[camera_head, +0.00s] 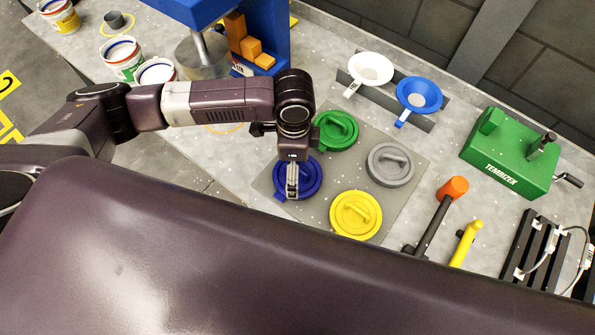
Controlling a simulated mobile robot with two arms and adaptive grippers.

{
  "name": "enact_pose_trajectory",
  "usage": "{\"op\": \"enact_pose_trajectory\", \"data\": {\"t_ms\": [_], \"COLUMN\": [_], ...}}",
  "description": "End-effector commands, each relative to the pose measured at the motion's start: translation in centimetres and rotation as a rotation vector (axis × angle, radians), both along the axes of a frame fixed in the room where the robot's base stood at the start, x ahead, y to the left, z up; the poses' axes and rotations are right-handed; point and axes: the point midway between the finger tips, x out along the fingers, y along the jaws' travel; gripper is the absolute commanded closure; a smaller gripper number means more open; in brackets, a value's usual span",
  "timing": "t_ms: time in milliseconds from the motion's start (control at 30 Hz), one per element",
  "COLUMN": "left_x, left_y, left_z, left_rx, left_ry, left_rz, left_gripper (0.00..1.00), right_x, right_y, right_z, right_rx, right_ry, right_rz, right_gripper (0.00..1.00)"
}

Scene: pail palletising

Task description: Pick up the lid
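Four lids with raised handles lie on a grey mat (329,187) on the table: a blue lid (312,176), a green lid (336,131), a grey lid (390,165) and a yellow lid (356,215). My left gripper (292,192) points down over the left part of the blue lid and hides its handle. I cannot tell whether its fingers touch the handle or are closed on it. The blue lid appears to lie flat on the mat. My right gripper is not in view.
A white funnel (371,68) and a blue funnel (419,94) lie behind the mat. A green machine (508,160) stands right. An orange-headed mallet (453,189) and a yellow-handled tool (466,243) lie right of the mat. Open pails (123,58) and a blue press (262,30) stand at the back left.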

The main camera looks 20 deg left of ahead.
Motion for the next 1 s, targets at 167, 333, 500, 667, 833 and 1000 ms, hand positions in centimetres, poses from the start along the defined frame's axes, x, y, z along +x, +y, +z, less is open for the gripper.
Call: {"op": "enact_pose_trajectory", "data": {"t_ms": [167, 333, 500, 667, 833, 1000], "left_x": [-0.1, 0.0, 0.0, 0.0, 0.0, 0.0], "left_y": [-0.4, -0.5, -0.5, -0.5, -0.5, -0.5], "left_z": [-2.5, -4.3, -4.5, -4.4, -4.4, -4.4], "left_rx": [0.001, 0.0, -0.001, -0.001, -0.001, -0.001], "left_ry": [0.002, 0.001, -0.001, -0.001, -0.001, -0.001], "left_rz": [0.0, 0.0, -0.001, 0.0, 0.0, 0.0], "left_gripper": [0.0, 0.0, 0.0, 0.1, 0.27, 0.27], "right_x": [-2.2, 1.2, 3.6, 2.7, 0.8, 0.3], "right_y": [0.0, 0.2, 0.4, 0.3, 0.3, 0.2], "right_z": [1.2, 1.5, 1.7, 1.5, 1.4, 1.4], "right_rx": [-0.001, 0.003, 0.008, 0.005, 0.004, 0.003], "right_ry": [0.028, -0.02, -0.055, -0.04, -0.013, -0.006], "right_rz": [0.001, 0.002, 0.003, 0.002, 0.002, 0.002], "right_gripper": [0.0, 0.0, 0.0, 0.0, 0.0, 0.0]}}
